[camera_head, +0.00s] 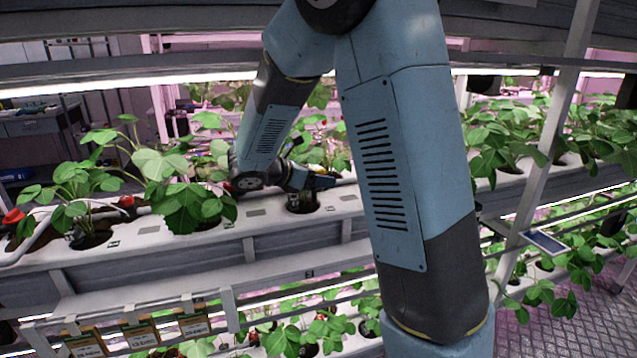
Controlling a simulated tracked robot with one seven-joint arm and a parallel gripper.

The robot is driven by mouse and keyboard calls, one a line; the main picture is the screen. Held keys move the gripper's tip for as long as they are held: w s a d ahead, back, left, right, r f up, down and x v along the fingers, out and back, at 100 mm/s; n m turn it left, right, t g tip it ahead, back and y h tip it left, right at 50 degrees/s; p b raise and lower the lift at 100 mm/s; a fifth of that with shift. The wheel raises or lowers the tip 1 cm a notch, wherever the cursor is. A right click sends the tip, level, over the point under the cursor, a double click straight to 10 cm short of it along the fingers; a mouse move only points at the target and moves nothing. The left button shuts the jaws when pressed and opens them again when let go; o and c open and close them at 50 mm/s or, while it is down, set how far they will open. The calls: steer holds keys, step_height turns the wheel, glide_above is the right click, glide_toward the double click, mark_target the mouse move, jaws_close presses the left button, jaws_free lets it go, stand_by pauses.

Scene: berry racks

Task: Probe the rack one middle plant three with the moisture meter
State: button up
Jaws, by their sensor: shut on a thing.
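My gripper (308,181) is at the middle shelf of the rack, low over a dark planting hole (301,206) in the white trough (258,218). It is shut on a small dark object, which I take for the moisture meter; its shape is hard to make out. I cannot tell whether a probe tip is in the soil. Leaves of a strawberry plant (328,150) show behind the gripper, partly hidden by my arm. To the left, two more plants stand in the same trough: a leafy one (188,200) and another at the far left (75,190).
My arm covers the centre and hides part of the trough. A slanted rack post (553,120) stands at right, with a small tag panel (545,242) on it. Labelled cards (140,333) hang below left. A lower shelf holds more plants (290,340). Grated floor (585,310) shows lower right.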

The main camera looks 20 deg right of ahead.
mark_target(319, 166)
steer(key=shift+r, duration=1.75)
